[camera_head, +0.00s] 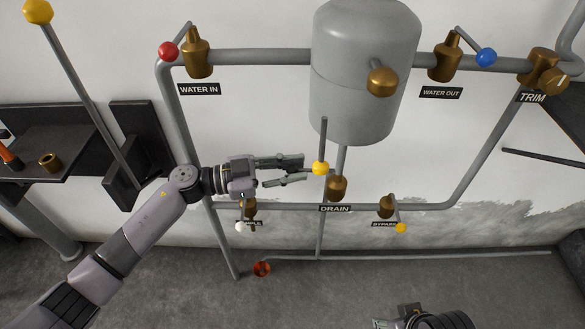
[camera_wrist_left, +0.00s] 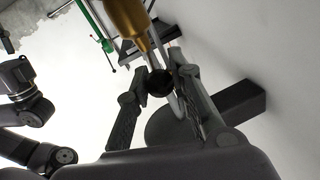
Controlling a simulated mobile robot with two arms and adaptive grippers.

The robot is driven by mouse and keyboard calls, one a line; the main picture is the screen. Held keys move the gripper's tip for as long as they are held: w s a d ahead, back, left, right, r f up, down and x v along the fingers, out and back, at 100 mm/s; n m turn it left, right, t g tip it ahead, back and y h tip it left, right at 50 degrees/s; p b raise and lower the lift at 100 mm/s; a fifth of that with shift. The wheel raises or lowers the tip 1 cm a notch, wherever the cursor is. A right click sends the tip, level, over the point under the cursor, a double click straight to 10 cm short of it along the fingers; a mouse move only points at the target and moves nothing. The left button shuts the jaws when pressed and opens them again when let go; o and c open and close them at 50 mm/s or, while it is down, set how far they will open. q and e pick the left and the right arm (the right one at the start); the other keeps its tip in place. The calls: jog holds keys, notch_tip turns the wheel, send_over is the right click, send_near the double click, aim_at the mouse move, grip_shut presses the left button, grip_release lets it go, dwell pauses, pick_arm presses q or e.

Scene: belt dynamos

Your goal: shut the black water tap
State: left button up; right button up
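A black ball knob (camera_wrist_left: 160,82) shows in the left wrist view, below a brass valve body (camera_wrist_left: 128,20). I cannot make out a black knob in the head view. In the left wrist view the fingers stand apart on either side of the black knob; contact is not clear. My right gripper (camera_head: 395,322) is only partly in view at the bottom edge; its fingers cannot be made out.
A grey tank (camera_head: 365,70) stands above on pipes. Taps with a red ball (camera_head: 168,51), a blue ball (camera_head: 486,57), a white ball (camera_head: 240,227) and a small yellow ball (camera_head: 401,228) are around it. A dark shelf (camera_head: 60,150) is at left.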

pick_arm(q)
grip_shut()
dwell(0.5)
